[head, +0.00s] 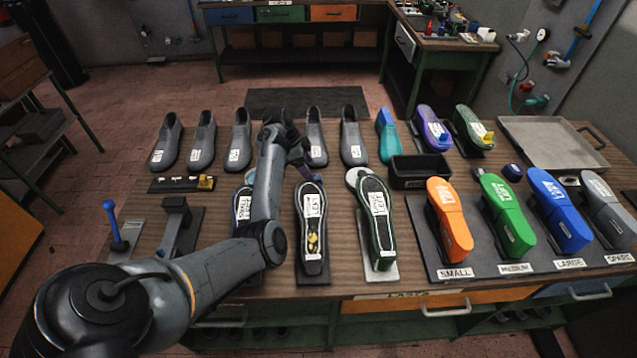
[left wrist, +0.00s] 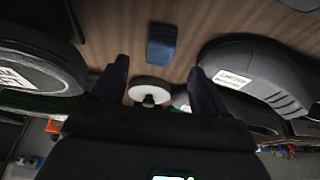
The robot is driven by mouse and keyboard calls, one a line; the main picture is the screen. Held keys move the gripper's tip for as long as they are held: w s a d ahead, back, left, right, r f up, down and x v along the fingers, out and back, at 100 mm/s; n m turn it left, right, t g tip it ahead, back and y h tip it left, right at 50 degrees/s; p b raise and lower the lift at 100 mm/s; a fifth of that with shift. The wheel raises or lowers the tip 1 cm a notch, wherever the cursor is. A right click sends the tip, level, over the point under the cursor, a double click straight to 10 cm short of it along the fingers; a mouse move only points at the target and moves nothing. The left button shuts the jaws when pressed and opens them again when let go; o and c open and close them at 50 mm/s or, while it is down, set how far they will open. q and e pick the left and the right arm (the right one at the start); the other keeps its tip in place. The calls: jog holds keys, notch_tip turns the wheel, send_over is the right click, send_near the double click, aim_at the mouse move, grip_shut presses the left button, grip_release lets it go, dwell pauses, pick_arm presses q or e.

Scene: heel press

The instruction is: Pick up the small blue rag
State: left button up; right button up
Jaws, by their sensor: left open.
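The small blue rag (left wrist: 162,42) shows in the left wrist view as a small dark blue block shape lying flat on the wooden bench top (left wrist: 140,18). It sits between and beyond the two fingers of my left gripper (left wrist: 159,78), which are spread apart with nothing between them. I cannot make out the rag clearly in the head view. There my left gripper (head: 301,158) is over the middle of the bench, between the grey shoes and the row of soles, partly hidden by its own arm. My right gripper is not in view.
A grey shoe form (left wrist: 250,75) stands close on the right in the wrist view, a dark sole (left wrist: 35,68) on the left, and a white disc (left wrist: 150,90) between. Orange (head: 450,218) and blue (head: 560,210) forms stand at the right of the bench, near a dark open bin (head: 420,181).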

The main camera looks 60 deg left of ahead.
pick_arm(q)
jog(key=shift+x, duration=3.3)
jog(key=shift+d, duration=0.1)
jog(key=shift+c, duration=0.3)
jog(key=c, duration=1)
